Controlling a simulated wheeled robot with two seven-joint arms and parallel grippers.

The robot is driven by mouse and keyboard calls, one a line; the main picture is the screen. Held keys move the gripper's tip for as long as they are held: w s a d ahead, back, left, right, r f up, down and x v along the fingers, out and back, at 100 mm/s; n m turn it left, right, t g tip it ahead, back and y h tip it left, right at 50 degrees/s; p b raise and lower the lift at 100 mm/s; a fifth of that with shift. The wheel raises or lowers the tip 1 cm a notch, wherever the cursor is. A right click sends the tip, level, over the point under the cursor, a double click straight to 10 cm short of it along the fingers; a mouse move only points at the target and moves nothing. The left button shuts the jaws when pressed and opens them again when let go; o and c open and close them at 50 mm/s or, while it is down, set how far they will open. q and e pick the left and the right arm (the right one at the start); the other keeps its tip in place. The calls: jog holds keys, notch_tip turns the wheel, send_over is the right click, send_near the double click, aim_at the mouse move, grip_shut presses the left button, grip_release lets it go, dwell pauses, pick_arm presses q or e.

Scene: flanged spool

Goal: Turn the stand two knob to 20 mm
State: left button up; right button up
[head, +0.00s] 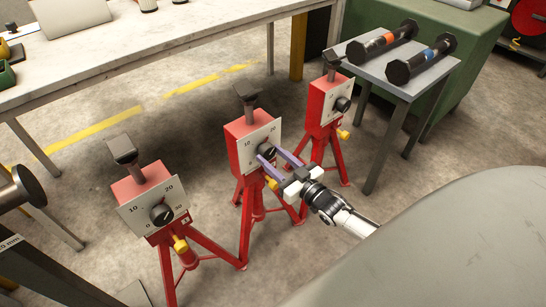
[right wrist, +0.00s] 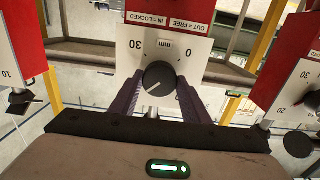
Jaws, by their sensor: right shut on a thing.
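Three red tripod stands carry white dial plates with black knobs. My right gripper (head: 277,163) is at the middle stand (head: 240,135), its purple fingers shut on the sides of its black knob (head: 266,150). In the right wrist view this knob (right wrist: 158,76) sits between the fingers (right wrist: 158,104), and its dial plate (right wrist: 135,60) appears upside down with 30, 0 and mm readable. A short white line on the knob slants toward the lower left there. The 20 mark is hidden in that view; the exact setting cannot be told. My left gripper is not in view.
The left stand (head: 147,185) and right stand (head: 318,100) flank the middle one, with yellow handles below their plates. A grey side table (head: 400,80) at upper right holds two dark spools. A long workbench (head: 130,50) runs behind. Bare floor lies between.

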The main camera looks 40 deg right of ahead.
dwell(0.3)
jog(key=o, duration=1)
jog(key=shift+o, duration=0.2)
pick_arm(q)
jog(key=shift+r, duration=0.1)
pick_arm(e)
jog(key=shift+s, duration=0.15)
pick_arm(q)
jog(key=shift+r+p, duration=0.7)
jog(key=shift+p, duration=0.2)
pick_arm(e)
jog(key=s, duration=1)
jog(key=shift+d, duration=0.4)
